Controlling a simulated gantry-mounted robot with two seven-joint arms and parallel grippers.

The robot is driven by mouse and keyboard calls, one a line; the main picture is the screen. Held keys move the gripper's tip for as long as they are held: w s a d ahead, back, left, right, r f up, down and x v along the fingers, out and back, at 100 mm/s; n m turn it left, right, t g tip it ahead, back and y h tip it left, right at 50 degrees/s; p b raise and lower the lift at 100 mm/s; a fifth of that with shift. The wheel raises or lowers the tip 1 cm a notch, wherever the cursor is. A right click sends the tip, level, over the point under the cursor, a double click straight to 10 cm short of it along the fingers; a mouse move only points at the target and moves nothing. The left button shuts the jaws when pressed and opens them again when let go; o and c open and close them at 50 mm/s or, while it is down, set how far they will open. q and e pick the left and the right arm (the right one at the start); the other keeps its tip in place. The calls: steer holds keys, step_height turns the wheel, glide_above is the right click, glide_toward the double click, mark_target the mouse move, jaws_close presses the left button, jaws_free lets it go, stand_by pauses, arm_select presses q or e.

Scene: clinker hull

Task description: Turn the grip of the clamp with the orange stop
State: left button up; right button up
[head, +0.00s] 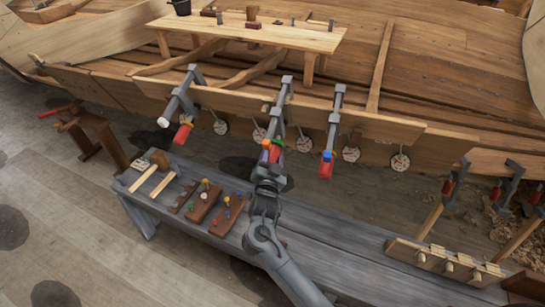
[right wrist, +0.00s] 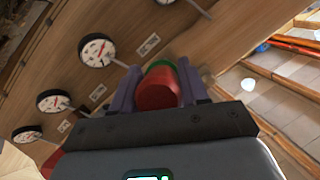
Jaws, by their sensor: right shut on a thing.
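Three grey clamps hang on the hull plank, each with a red grip. The middle clamp (head: 283,100) has small orange and green parts at the top of its red grip (head: 274,152). My right gripper (head: 271,160) is shut on that grip from below. In the right wrist view its purple fingers (right wrist: 158,92) stand on both sides of the red grip (right wrist: 157,90), with a green band behind it. The left clamp (head: 181,95) has a yellow-orange part above its grip; the right clamp (head: 333,120) has a blue one. My left gripper is not in view.
A grey bench (head: 335,247) in front carries pegged blocks (head: 203,203) and a wooden rack (head: 445,262). More clamps (head: 508,185) stand at the right. A plank table (head: 250,32) is behind.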

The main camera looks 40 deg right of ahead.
steer(key=shift+m+t+y+b, duration=0.3)
steer(key=shift+m+t+b, duration=0.1)
steer(key=shift+m+t, duration=0.5)
steer(key=shift+m, duration=0.3)
steer(key=o, duration=1)
steer(key=shift+r, duration=0.15)
